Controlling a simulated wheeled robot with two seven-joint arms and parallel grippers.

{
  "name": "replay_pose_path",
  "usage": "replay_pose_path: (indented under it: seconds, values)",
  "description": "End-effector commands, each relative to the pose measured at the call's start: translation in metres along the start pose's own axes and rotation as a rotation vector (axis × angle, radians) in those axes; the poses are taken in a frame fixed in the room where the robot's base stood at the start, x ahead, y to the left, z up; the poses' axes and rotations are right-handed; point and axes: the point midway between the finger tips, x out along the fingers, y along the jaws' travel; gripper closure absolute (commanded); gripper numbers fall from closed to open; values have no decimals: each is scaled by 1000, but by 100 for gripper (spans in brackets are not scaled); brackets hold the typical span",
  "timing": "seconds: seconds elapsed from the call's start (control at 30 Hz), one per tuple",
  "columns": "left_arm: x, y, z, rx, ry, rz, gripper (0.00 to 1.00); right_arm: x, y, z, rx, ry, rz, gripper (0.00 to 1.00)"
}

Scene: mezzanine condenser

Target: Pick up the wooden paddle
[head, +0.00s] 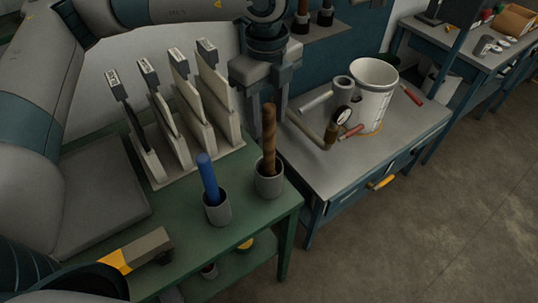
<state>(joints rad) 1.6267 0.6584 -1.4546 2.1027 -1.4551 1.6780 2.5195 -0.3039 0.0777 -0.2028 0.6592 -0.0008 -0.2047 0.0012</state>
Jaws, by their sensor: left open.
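A brown wooden handle, which looks like the paddle's (269,138), stands nearly upright in a grey cup (270,184) near the right edge of the green table. Its lower end is hidden inside the cup. My left gripper (269,108) points down from above, open and empty, with its fingers apart. In the picture the top of the brown handle shows between the fingertips; I cannot tell whether they touch it. My right gripper is not in view.
A blue handle (208,178) stands in a second grey cup (217,209) close by on the left. A rack with several upright pale boards (215,93) stands behind.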

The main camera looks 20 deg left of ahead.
Motion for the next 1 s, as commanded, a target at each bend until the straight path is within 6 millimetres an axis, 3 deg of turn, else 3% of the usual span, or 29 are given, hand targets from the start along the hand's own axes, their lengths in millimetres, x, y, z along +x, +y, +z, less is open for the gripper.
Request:
replay_pose_path:
  seconds: [0.47, 0.7, 1.0]
  values:
    - [6, -1, -1, 0, 0, 0, 57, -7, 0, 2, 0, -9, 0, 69]
    - [30, -2, -2, 0, 1, 3, 57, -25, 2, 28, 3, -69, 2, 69]
    - [52, -3, -1, 0, 0, 0, 57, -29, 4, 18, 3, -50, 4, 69]
